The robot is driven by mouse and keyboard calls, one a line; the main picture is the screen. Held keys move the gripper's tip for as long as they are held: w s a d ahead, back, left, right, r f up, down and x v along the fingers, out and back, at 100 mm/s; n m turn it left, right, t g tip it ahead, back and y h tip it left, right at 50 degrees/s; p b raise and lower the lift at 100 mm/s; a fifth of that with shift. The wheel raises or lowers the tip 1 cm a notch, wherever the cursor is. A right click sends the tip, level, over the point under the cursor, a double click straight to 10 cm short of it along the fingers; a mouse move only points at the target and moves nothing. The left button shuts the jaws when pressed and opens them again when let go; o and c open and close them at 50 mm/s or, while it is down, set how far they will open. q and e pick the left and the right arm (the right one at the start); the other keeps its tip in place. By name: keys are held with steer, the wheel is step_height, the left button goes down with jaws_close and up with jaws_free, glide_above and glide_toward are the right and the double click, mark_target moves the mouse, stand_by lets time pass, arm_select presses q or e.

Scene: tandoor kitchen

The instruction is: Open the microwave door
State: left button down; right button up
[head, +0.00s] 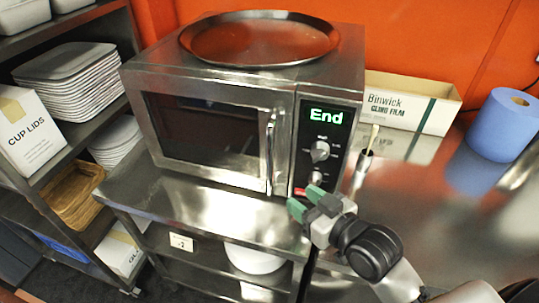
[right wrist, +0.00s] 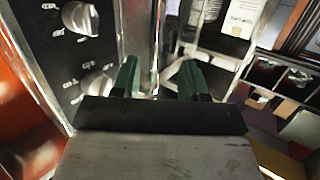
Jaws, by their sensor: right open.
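The microwave (head: 335,80) is a steel box on a steel counter, with a lit "End" display. Its dark-windowed door (head: 205,130) looks closed. The vertical bar handle (head: 269,155) is on the door's right side, left of the control panel (head: 322,150). My right gripper (head: 307,200) is open with green fingertips, just in front of the lower panel, right of and below the handle's lower end. In the right wrist view the open fingers (right wrist: 160,76) point toward a shiny vertical metal strip, and panel knobs (right wrist: 96,88) show at left. Contact with the handle is not clear. My left gripper is out of view.
A round metal tray (head: 260,40) lies on top of the microwave. A cling film box (head: 405,100) and blue paper roll (head: 505,125) stand at right. Shelves with stacked white trays (head: 65,80) stand at left. The counter strip before the door (head: 190,197) is clear.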

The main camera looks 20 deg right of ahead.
mark_target(273, 159)
steer(key=shift+t+y, duration=0.5)
steer(key=shift+t, duration=0.3)
steer(key=w+a+r+p, duration=0.1)
steer(key=w, duration=0.2)
steer(key=w+a+r, duration=0.1)
steer(key=w, duration=0.3)
steer(key=w+a+r+p, duration=0.1)
steer(key=w+a, duration=0.1)
steer(key=w, duration=0.2)
steer(key=shift+r+p, duration=0.35)
steer(key=shift+r, duration=0.05)
steer(key=shift+s, duration=0.1)
jaws_close()
